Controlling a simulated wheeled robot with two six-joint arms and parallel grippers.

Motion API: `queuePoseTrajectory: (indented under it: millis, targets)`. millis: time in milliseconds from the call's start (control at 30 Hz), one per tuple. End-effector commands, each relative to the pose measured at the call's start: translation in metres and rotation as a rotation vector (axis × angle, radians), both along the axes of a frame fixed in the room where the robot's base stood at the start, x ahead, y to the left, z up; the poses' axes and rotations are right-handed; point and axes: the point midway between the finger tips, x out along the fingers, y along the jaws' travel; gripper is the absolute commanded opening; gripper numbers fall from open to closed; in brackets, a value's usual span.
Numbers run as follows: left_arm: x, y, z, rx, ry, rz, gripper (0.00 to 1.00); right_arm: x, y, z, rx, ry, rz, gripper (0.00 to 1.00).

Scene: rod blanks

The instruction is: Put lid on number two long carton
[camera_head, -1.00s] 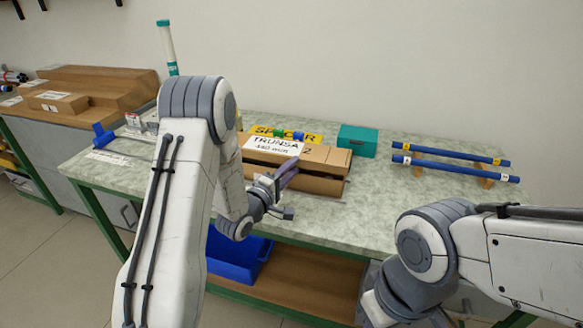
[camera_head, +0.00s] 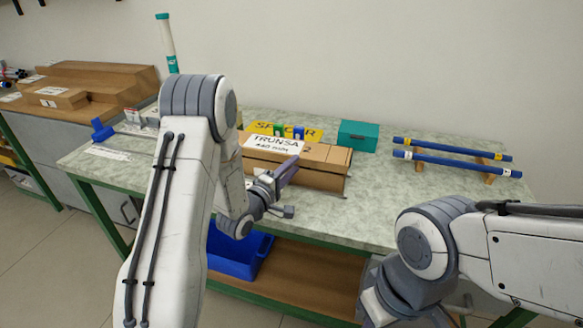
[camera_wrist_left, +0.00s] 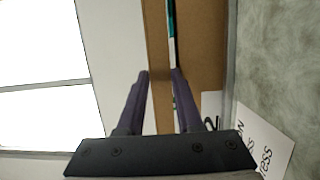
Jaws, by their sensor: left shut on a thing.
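The long carton (camera_head: 318,180) is brown cardboard and lies along the bench. Its brown lid (camera_head: 325,153) is at its top, with a narrow dark gap along the near side. My left gripper (camera_head: 288,168) is at the carton's near side, shut on the lid's edge. In the left wrist view the fingers (camera_wrist_left: 163,76) straddle a thin brown edge (camera_wrist_left: 159,45), beside a brown panel (camera_wrist_left: 203,50) with a partly hidden 2. The left arm hides the carton's left end. My right gripper is out of view.
A teal box (camera_head: 357,136) stands behind the carton. Blue rods (camera_head: 455,160) rest on wooden supports at the right. A yellow sign (camera_head: 262,128) is behind the carton. A blue bin (camera_head: 240,255) sits below the bench. The bench in front of the rods is clear.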

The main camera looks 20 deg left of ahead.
Motion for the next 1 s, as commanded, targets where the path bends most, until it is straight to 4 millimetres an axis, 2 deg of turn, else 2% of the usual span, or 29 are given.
queuePoseTrajectory:
  millis: [667, 1000]
  targets:
    - [0.0, 0.0, 0.0, 0.0, -0.001, 0.0, 0.0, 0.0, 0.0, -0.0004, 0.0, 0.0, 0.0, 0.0]
    - [0.0001, 0.0001, -0.0074, 0.0, 0.0, 0.0, 0.0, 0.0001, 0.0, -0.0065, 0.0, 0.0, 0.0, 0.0]
